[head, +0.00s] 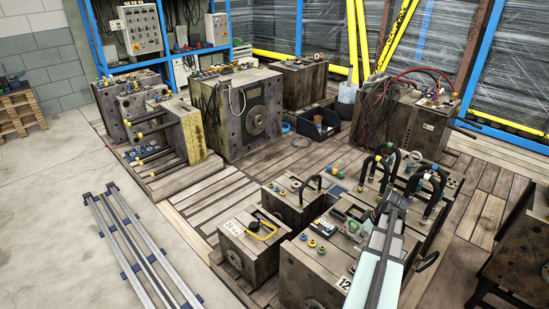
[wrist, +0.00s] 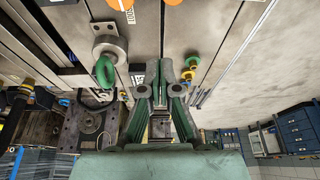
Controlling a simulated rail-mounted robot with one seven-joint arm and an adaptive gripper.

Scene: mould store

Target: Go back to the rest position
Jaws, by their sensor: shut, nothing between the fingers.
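My gripper (head: 396,200) is at the end of my pale arm, which reaches in from the lower right in the head view. It is over the front group of moulds, close to black curved hoses. In the wrist view my gripper (wrist: 165,68) points away with its fingers together and nothing held. A metal mould face with a green eye ring (wrist: 105,70) and orange discs fills the upper part of that view. I cannot tell whether the fingertips touch anything.
A mould with a yellow handle (head: 262,230) stands left of the arm. A large mould (head: 238,120) stands further back on the wooden floor. Metal rails (head: 135,245) lie on the concrete at left. A bin (head: 318,130) stands at the back. Open concrete lies at left.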

